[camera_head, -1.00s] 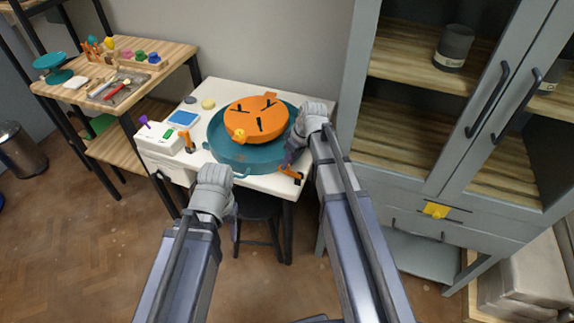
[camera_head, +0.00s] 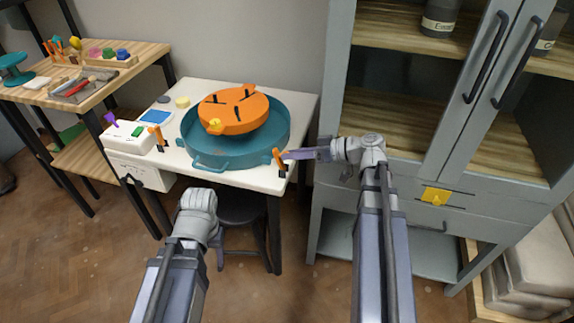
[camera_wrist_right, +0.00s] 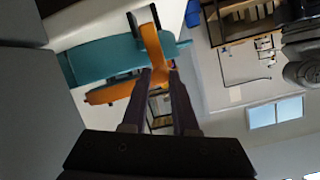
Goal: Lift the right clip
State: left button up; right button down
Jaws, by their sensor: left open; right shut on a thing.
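The right clip (camera_head: 279,160) is an orange lever on a dark base at the front right edge of the white table, beside the teal basin. It stands nearly upright. My right gripper (camera_head: 289,156) reaches it from the right and is shut on its orange part. In the right wrist view the fingers (camera_wrist_right: 160,76) close around the lower part of the orange clip (camera_wrist_right: 151,42). My left gripper (camera_head: 220,252) is open and empty, low in front of the table; its fingers are partly hidden by its wrist.
The teal basin (camera_head: 270,147) holds an orange disc (camera_head: 238,112) with dark slots. Another orange clip (camera_head: 157,134) stands left of it, near a white box (camera_head: 128,138) with a purple knob. A grey cabinet (camera_head: 338,200) stands close on the right.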

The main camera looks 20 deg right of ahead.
jog(key=shift+s+d+f+t+y+b, duration=0.4)
jog(key=shift+y+b, duration=0.3)
jog(key=shift+b, duration=0.9)
jog(key=shift+s+d+f+t+y+b, duration=0.3)
jog(key=shift+t+y+b, duration=0.35)
jog(key=shift+b, duration=0.95)
jog(key=shift+w, duration=0.1)
jog(key=c, duration=0.7)
grip_release()
jog(key=shift+d, duration=0.1)
jog(key=shift+v, duration=3.85)
jog(key=shift+d, duration=0.15)
